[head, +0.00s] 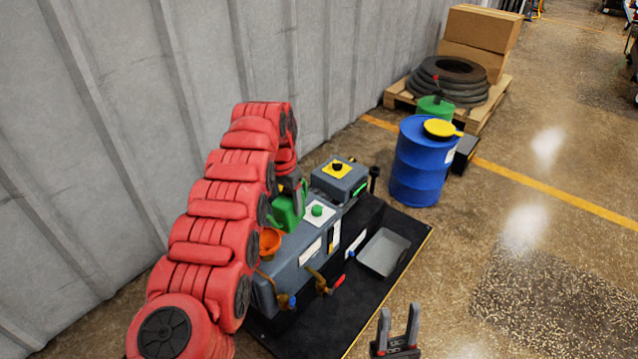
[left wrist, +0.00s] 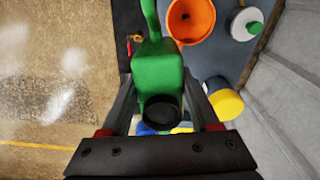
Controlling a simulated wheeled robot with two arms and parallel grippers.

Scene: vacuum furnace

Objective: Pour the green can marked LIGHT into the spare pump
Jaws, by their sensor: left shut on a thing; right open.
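My left gripper (head: 291,186) is shut on a green can (head: 287,212), held above the grey pump (head: 292,262). In the left wrist view the green can (left wrist: 156,72) sits between the two fingers, its dark round cap toward me and its narrow spout pointing away. No LIGHT marking is readable. An orange funnel (head: 269,242) stands on the pump, close beside the can; it also shows in the left wrist view (left wrist: 190,18), right of the spout. No stream of liquid is visible. My right gripper (head: 398,332) is open and empty over the floor, front right.
The pump stands on a black mat with a grey tray (head: 384,252) at its right. A blue drum (head: 419,165) with a yellow funnel (head: 441,128) stands behind. Another green can (head: 434,107) shows beyond it. The wall is close on the left; floor at right is clear.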

